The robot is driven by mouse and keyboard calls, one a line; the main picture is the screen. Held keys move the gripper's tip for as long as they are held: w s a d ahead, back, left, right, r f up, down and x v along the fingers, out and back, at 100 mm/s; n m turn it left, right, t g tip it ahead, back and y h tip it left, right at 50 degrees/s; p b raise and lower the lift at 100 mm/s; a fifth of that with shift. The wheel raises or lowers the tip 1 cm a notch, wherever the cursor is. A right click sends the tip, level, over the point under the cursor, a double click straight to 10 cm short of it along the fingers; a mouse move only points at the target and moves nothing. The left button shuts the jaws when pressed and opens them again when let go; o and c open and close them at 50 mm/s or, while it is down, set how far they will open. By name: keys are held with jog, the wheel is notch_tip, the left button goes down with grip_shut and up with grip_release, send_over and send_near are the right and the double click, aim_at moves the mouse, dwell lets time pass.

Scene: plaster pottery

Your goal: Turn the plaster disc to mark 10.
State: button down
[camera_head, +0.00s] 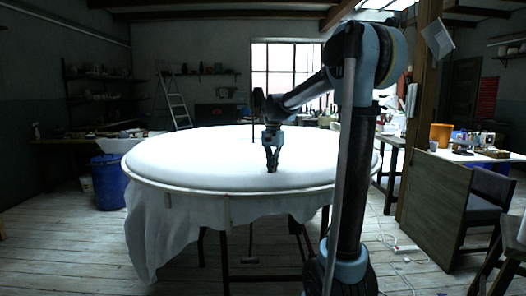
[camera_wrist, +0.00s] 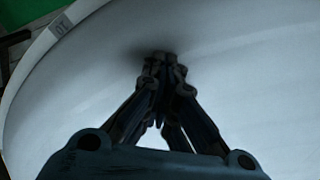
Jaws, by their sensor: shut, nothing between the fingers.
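The white plaster disc (camera_head: 200,160) lies flat and wide on a round stand in the head view, and its surface fills most of the wrist view (camera_wrist: 255,70). My gripper (camera_head: 271,171) points down at the near middle part of the disc. In the wrist view its fingertips (camera_wrist: 159,57) are together with nothing between them, and a dark shadow lies right at the tips. They are at or just above the surface; I cannot tell if they touch. A small label (camera_wrist: 61,25), which seems to read 10 upside down, sits on the rim at the upper left.
A white cloth (camera_head: 160,235) hangs from the stand's rim. A blue bin (camera_head: 108,182) stands on the floor to the left. A wooden panel (camera_head: 433,200) and a worktable with an orange bucket (camera_head: 440,135) are on the right. The disc top is otherwise clear.

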aim_at(227, 172)
jog(key=shift+s+d+f, duration=0.1)
jog(key=shift+d+f, duration=0.1)
jog(key=shift+s+a+r, duration=0.1)
jog(key=shift+a, duration=2.2)
jog(key=shift+s+a+r, duration=0.1)
jog(key=shift+a, duration=2.15)
jog(key=shift+w+a+f, duration=0.1)
jog(key=shift+a+f, duration=0.05)
jog(key=shift+a, duration=2)
jog(key=shift+a+f, duration=0.1)
jog(key=shift+a, duration=2.05)
jog(key=shift+w+a+r, duration=0.15)
jog(key=shift+a, duration=0.95)
jog(key=shift+w+d, duration=0.1)
jog(key=shift+d, duration=0.2)
